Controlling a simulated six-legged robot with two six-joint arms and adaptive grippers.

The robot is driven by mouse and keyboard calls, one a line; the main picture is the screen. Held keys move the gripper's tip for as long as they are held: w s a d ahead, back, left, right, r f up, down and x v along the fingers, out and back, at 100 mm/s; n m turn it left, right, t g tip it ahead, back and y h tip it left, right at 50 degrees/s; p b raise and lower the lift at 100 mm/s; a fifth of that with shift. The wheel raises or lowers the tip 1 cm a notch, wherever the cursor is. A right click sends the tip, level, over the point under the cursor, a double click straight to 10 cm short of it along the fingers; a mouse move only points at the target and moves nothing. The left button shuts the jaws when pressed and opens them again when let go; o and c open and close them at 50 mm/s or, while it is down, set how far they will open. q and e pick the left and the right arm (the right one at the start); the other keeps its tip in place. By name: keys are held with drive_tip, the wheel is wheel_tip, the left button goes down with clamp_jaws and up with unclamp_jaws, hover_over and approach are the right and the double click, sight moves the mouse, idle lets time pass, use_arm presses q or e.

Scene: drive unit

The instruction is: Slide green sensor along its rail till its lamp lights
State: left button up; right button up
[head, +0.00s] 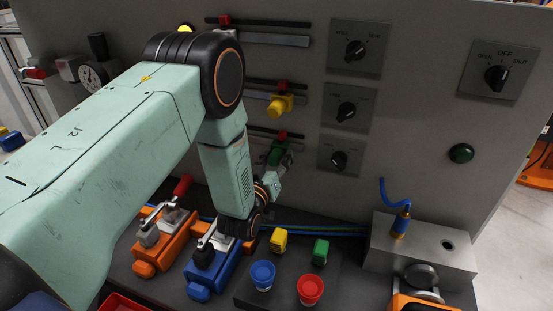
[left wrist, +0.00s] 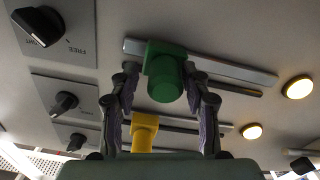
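The green sensor (head: 276,154) sits on the lowest rail of the grey panel, below a red marker. In the left wrist view the sensor (left wrist: 164,78) is on its pale rail (left wrist: 235,70), between my left gripper's fingers. My left gripper (head: 284,160) is at the sensor in the head view. In the left wrist view its fingers (left wrist: 162,84) stand on both sides of the sensor, apparently with a small gap, so it looks open. The round lamp (left wrist: 298,88) beyond the rail's end glows pale yellow; my arm hides it in the head view. My right gripper is not in view.
The yellow sensor (head: 280,104) sits on the rail above; its lamp (left wrist: 251,131) glows too. Rotary switches (head: 339,160) line the panel to the right. Below stand toggle clamps (head: 212,262), coloured buttons (head: 310,288) and a metal block (head: 425,245).

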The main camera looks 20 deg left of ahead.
use_arm(q)
drive_tip(key=shift+o, duration=0.3)
drive_tip(key=shift+a+f, duration=0.1)
drive_tip(key=shift+a, duration=0.15)
drive_tip(key=s, duration=1.2)
drive_tip(key=shift+d, duration=0.35)
